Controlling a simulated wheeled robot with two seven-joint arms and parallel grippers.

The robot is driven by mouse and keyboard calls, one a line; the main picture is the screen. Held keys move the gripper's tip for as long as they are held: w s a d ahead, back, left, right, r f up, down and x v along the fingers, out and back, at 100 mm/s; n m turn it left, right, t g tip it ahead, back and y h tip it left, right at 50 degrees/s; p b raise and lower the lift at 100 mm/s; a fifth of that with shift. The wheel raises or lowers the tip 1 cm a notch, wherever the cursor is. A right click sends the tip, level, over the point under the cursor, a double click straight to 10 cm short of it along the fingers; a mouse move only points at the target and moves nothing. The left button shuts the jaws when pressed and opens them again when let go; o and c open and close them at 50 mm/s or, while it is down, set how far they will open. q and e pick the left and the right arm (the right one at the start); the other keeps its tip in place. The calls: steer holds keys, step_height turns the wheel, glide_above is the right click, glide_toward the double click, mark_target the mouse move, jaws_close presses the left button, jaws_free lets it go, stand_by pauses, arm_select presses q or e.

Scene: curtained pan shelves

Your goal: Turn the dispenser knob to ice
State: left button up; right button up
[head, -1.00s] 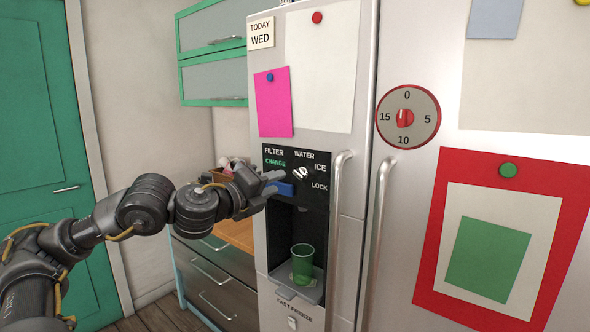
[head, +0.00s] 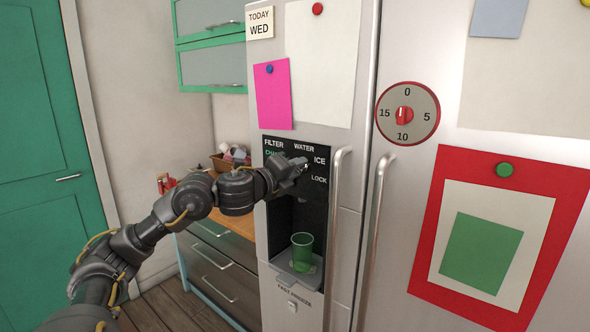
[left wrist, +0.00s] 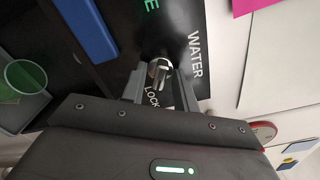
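The dispenser panel (head: 285,148) is black, on the fridge's left door, with the labels FILTER, WATER, ICE and LOCK. Its small metallic knob (left wrist: 159,69) shows in the left wrist view between my left gripper's two fingertips. My left gripper (head: 302,165) is at the panel in the head view and covers most of the knob there. The fingers stand apart, one on each side of the knob; I cannot tell whether they touch it. The WATER label (left wrist: 195,52) and part of LOCK show beside the fingers. My right gripper is not in view.
A green cup (head: 302,252) stands on the dispenser's tray below the panel. A blue piece (left wrist: 87,30) of the panel is near the gripper. Two vertical door handles (head: 335,225) stick out to the right.

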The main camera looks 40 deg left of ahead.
arm_select(q)
steer(key=c, duration=0.5)
steer(key=shift+o, duration=0.2)
steer(key=shift+n, duration=0.3)
steer(key=n+p, duration=0.3)
steer(key=n, duration=0.2)
steer(key=shift+r+n, duration=0.1)
steer(key=shift+n, duration=0.2)
steer(key=n+p, duration=0.3)
steer(key=n, duration=0.2)
steer(key=shift+n+p, duration=0.3)
steer(key=shift+n, duration=0.1)
steer(key=o, duration=0.6)
